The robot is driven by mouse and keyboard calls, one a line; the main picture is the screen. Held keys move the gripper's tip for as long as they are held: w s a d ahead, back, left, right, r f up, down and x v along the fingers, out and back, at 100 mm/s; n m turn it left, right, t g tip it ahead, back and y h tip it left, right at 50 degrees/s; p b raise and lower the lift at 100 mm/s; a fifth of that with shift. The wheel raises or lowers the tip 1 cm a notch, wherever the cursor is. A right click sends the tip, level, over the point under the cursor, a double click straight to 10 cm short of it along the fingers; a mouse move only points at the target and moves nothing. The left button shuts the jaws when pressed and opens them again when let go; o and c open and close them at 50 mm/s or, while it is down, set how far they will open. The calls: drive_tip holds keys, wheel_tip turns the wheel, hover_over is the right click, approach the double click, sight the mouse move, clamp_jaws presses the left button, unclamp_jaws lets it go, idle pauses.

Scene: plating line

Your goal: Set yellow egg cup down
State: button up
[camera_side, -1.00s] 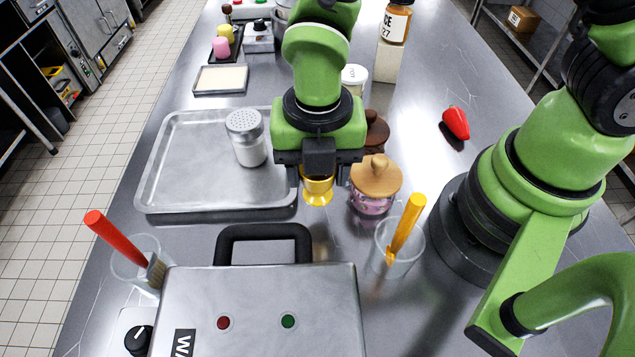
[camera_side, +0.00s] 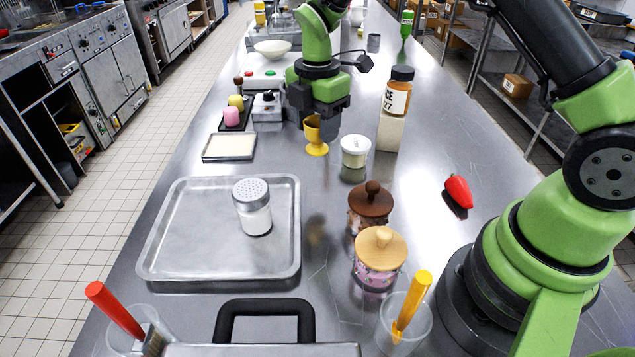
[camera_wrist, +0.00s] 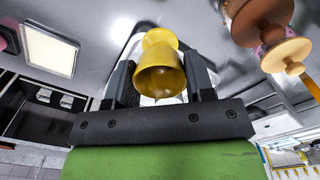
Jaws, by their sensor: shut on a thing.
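The yellow egg cup (camera_side: 316,141) is upright in my gripper (camera_side: 318,117) in the side view. Its yellow reflection shows well below it on the steel counter, so it appears to be held above the surface. In the wrist view the egg cup (camera_wrist: 160,75) sits between the two dark fingers of my gripper (camera_wrist: 161,84). My gripper is shut on it. The fingers are partly hidden in the side view.
A shallow cream tray (camera_side: 229,147) lies left. A metal tray (camera_side: 165,245) with a shaker (camera_side: 252,207) and two lidded jars (camera_side: 370,203) are nearer. Counter between them is clear.

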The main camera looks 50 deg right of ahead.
wheel_tip(320, 180, down, 9)
drive_tip(key=shift+f, duration=0.2)
drive_tip(key=shift+f, duration=0.1)
drive_tip(key=o, duration=0.9)
